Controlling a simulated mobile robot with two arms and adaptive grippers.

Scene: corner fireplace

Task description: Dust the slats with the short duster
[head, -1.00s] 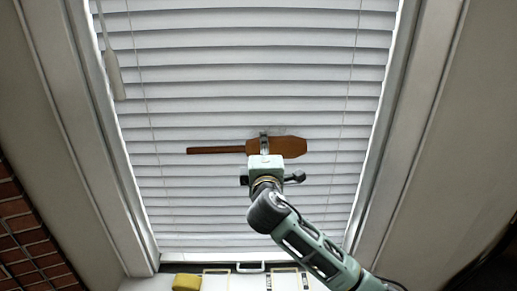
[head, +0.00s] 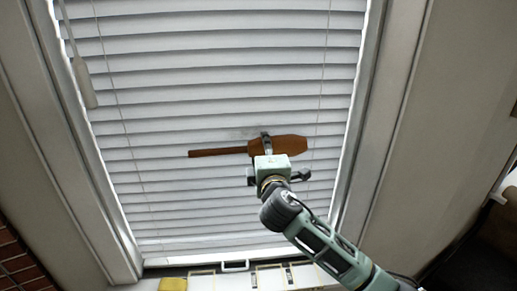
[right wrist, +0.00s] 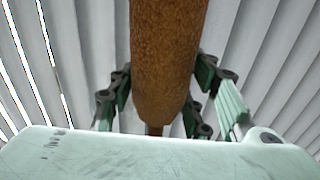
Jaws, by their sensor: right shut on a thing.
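The white blind slats (head: 215,75) fill the window frame in the head view, and they also show behind the gripper in the right wrist view (right wrist: 255,40). The short duster (head: 282,146) is orange-brown, with a thin handle pointing left and a wider head on the right. It lies roughly level across the lower middle of the blind. My right gripper (head: 266,144) is shut on the duster near where the handle meets the head. In the right wrist view the duster (right wrist: 165,60) sits between the fingers. I cannot tell whether it touches the slats. My left gripper is out of view.
The window frame (head: 355,130) borders the blind. A pale wand (head: 84,82) hangs at the blind's upper left, and thin cords run down the slats. Below are a yellow block (head: 173,285) and a white handle (head: 235,266). Brick (head: 15,262) shows at lower left.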

